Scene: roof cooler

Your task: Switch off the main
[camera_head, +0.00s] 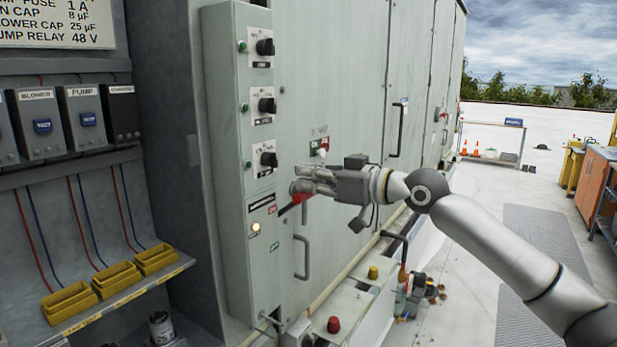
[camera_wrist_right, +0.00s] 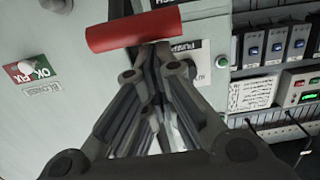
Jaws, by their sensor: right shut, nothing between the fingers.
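The red main handle (camera_head: 298,202) sits low on the narrow grey-green control panel (camera_head: 228,150), sticking out on a dark lever. It also shows as a red bar near the top of the right wrist view (camera_wrist_right: 133,30). My right gripper (camera_head: 300,186) is shut and empty, right at the handle. In the wrist view its closed fingertips (camera_wrist_right: 158,52) are at the bar's lower edge; I cannot tell whether they touch. The gripper hides part of the handle in the head view. A lamp (camera_head: 255,227) glows warm below. My left gripper is not in view.
Several black rotary knobs (camera_head: 265,105) with green buttons line the panel above. A red-and-green indicator (camera_head: 319,147) and door handles are on the cabinet behind. Relay boxes (camera_head: 82,118) and yellow bins (camera_head: 68,302) stand left. The walkway at right is mostly clear.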

